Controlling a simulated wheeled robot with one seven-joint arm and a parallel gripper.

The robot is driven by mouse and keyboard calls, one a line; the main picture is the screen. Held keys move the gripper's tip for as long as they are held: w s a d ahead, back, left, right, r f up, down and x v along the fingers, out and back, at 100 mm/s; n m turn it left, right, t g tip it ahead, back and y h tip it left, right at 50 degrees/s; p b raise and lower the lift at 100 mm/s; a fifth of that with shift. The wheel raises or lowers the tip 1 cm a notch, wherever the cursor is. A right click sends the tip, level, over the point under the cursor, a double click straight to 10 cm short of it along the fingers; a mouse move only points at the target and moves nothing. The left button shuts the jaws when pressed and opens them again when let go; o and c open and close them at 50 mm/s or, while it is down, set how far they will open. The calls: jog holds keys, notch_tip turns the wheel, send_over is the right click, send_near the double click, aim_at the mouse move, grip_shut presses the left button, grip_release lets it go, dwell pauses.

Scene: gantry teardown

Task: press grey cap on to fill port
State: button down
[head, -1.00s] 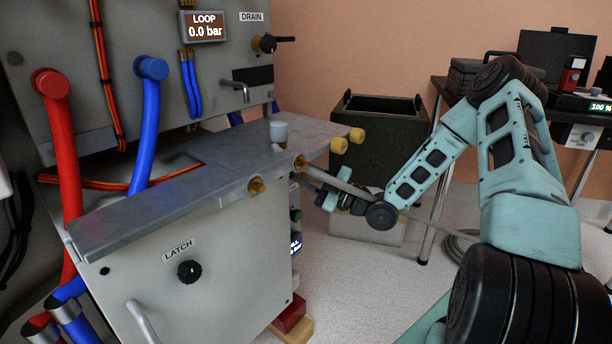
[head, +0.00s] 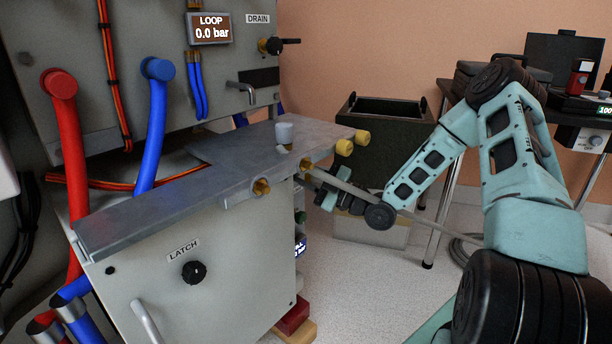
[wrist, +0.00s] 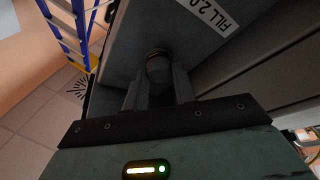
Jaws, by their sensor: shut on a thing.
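In the wrist view, my gripper (wrist: 158,90) is shut on a dark grey round cap (wrist: 159,70), with one finger on each side. A label beginning "FILL 2.0" (wrist: 207,17) is beside the port. In the head view, my gripper (head: 309,180) is at the right side of the grey cabinet (head: 225,265), just below its ledge; the cap and port cannot be made out there.
A metal ledge (head: 160,208) juts over the cabinet, close above my gripper, with yellow-brass fittings (head: 344,147) at its edge. A pale grey cylinder (head: 284,132) stands on it. A dark open bin (head: 385,135) is behind my arm.

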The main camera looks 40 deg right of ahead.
jog(key=shift+w, duration=0.15)
jog(key=c, duration=1.1)
grip_release()
jog(key=shift+o, duration=0.2)
jog(key=s+a+r+p+v, duration=0.1)
jog(key=p+v, duration=0.2)
jog(key=v, duration=1.8)
jog(key=shift+s+d, duration=0.15)
